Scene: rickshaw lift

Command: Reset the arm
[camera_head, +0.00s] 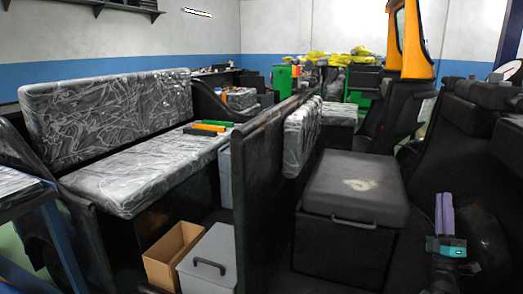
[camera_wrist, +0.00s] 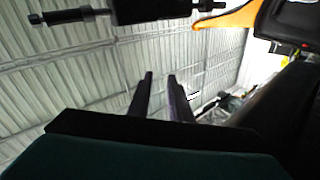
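My gripper (camera_head: 444,196) stands at the lower right of the head view, with purple fingers pointing up above a teal and dark wrist. In the wrist view its two dark fingers (camera_wrist: 160,75) are apart, with a clear gap and nothing between them. Behind them the wrist view shows a pale ribbed ceiling (camera_wrist: 70,80). My arm below the wrist is dark and partly cut off by the head view's bottom edge.
A black padded box with a handle (camera_head: 355,188) stands left of my gripper. A dark seat (camera_head: 465,115) is behind it. A black partition (camera_head: 262,190), plastic-wrapped bench (camera_head: 150,165), grey box (camera_head: 208,262) and cardboard box (camera_head: 172,255) lie farther left.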

